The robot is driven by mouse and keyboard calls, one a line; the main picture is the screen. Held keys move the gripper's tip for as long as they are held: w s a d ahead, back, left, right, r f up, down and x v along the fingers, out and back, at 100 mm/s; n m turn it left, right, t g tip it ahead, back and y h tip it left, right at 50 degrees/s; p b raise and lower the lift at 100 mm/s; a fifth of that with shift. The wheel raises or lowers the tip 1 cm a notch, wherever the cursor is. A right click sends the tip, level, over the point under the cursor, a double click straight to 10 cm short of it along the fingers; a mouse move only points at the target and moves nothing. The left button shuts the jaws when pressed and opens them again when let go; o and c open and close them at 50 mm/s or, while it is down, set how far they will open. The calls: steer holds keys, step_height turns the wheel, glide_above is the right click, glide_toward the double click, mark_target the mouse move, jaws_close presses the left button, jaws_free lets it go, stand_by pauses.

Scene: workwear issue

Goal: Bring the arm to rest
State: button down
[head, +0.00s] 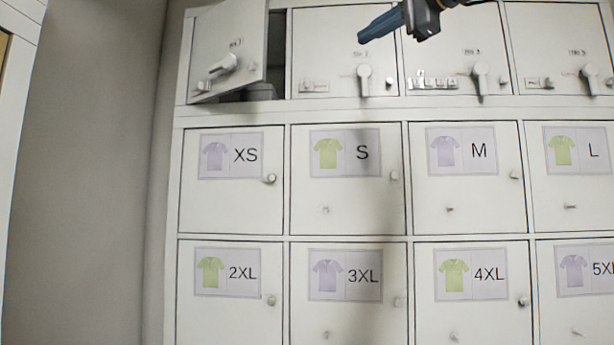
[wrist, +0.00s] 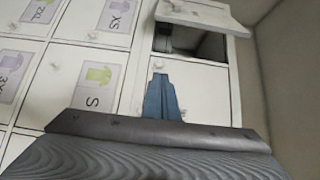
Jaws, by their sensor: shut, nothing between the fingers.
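My gripper (head: 381,27) is at the top of the head view, in front of the upper row of lockers, with its blue fingers pointing left. The fingers are shut and hold nothing. In the wrist view the blue fingers (wrist: 162,98) lie together, in front of a white door beside the open locker. Part of my arm is cut off by the top edge of the head view.
The top left locker door (head: 228,45) stands partly open, with a dark inside (head: 262,92). The other upper doors with lever handles (head: 364,80) are closed. Below are closed size-labelled doors, such as XS (head: 230,205) and S (head: 345,210). A grey wall (head: 90,180) is at left.

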steer(key=w+d+f+m+h, duration=0.1)
steer(key=w+d+f+h, duration=0.1)
steer(key=w+f, duration=0.7)
step_height(320, 180, down, 37)
steer(key=w+d+n+g+h+b, duration=0.1)
steer(key=w+d+g+h+b, duration=0.15)
steer(key=g+h, duration=0.25)
steer(key=s+f+n+g+h, duration=0.1)
steer(key=s+f, duration=0.1)
steer(key=f, duration=0.7)
steer(key=s+f+n+g, duration=0.2)
steer(key=s+f, duration=0.1)
steer(key=f, duration=0.5)
steer(key=s+f+n+g+h, duration=0.1)
steer(key=s+f+n+g, duration=0.1)
steer(key=s+f, duration=0.9)
steer(key=s+d+f+n+g+h, duration=0.1)
steer(key=s+f+n, duration=0.4)
steer(key=s+f, duration=0.6)
step_height(320, 180, down, 5)
steer(key=shift+s+g+h+b, duration=0.4)
steer(key=shift+g+h, duration=0.1)
steer(key=shift+g, duration=0.4)
